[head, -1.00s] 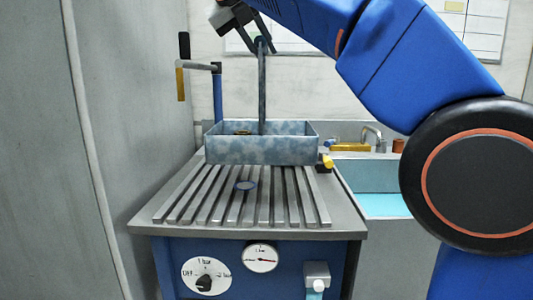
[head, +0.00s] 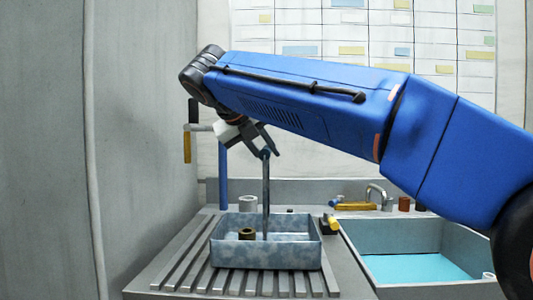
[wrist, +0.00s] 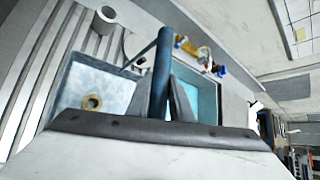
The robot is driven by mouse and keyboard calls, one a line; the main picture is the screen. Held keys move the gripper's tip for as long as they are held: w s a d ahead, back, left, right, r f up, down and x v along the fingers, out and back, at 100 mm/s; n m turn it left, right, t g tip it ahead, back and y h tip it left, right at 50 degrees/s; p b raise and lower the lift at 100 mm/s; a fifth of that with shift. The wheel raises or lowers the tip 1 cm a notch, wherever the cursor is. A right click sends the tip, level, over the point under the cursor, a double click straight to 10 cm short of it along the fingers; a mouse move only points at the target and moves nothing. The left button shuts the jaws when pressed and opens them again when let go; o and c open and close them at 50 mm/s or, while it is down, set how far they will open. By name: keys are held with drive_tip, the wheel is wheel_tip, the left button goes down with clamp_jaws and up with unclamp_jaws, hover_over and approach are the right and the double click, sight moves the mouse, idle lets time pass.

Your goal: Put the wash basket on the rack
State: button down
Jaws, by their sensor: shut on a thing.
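The wash basket (head: 265,257) is a mottled blue-grey open box with a tall dark upright handle (head: 266,195). My gripper (head: 266,152) is shut on the top of this handle. The basket looks level over the slatted rack (head: 180,272); I cannot tell if its bottom touches the slats. A brass ring (head: 246,233) lies inside it. In the wrist view the handle (wrist: 160,80) runs up between my fingers, with the basket (wrist: 85,78) and the brass ring (wrist: 92,102) to its left.
A white cup (head: 248,203) stands behind the basket. A yellow-and-black piece (head: 330,224) sits close to its right side. The sink (head: 420,267) with a tap (head: 379,194) lies to the right. A blue post (head: 222,175) with a lever rises behind left.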

drive_tip(key=shift+f, duration=0.15)
drive_tip(key=c, duration=1.6)
unclamp_jaws()
drive_tip(key=shift+o, duration=0.2)
drive_tip(key=shift+s+a+r, duration=0.1)
drive_tip(key=shift+s+r, duration=0.05)
drive_tip(key=shift+r, duration=0.1)
drive_tip(key=v, duration=1.1)
drive_tip(key=shift+s, duration=0.25)
drive_tip(key=shift+a+r, duration=0.15)
